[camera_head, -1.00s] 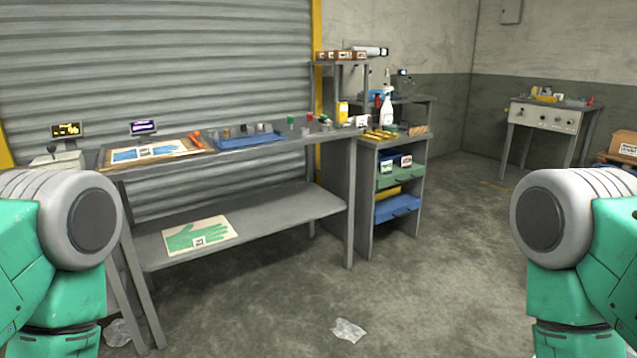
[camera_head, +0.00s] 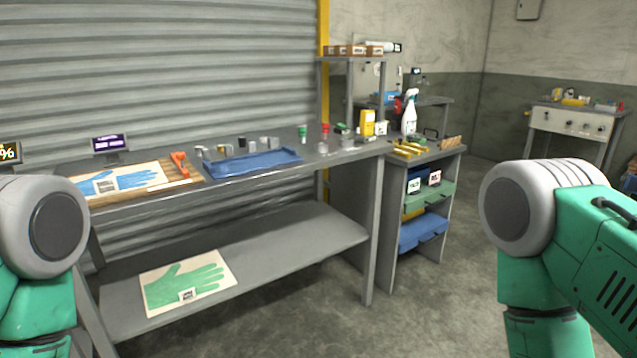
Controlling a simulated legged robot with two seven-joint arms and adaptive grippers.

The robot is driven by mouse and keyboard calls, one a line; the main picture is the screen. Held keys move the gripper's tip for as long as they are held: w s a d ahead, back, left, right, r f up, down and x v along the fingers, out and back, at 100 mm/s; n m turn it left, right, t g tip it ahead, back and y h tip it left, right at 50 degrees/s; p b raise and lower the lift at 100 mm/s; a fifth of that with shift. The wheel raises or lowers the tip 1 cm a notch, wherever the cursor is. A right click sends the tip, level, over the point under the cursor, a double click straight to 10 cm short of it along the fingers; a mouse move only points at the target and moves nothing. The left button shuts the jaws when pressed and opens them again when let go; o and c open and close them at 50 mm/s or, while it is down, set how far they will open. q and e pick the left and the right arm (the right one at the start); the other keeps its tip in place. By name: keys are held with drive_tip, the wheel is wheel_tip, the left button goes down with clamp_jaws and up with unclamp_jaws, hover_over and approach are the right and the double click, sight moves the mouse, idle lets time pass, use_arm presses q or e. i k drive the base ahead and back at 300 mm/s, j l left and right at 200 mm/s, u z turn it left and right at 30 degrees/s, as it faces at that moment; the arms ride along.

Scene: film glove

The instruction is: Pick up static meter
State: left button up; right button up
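A yellow upright device (camera_head: 367,122) with a dark side stands at the right end of the workbench (camera_head: 270,172). It may be the static meter, but it is too small to read. A small white labelled item (camera_head: 380,128) stands just right of it. Parts of my two arms show at the lower left and right edges. Neither gripper is in view.
A blue tray (camera_head: 255,164), small metal pieces and red and green-capped items lie on the bench. A green glove sheet (camera_head: 188,282) lies on the lower shelf. A shelf unit with a spray bottle (camera_head: 409,113) stands right. The floor ahead is clear.

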sight(368, 119)
drive_tip(key=i+l+z, duration=0.15)
drive_tip(key=i+z, duration=0.8)
drive_tip(key=i+j+z, duration=0.1)
drive_tip(key=i+z, duration=0.2)
drive_tip(key=z, duration=0.15)
drive_tip(key=i+l+u, duration=0.1)
drive_tip(key=i, duration=0.4)
drive_tip(key=i+l+u, duration=0.15)
drive_tip(key=i, duration=0.35)
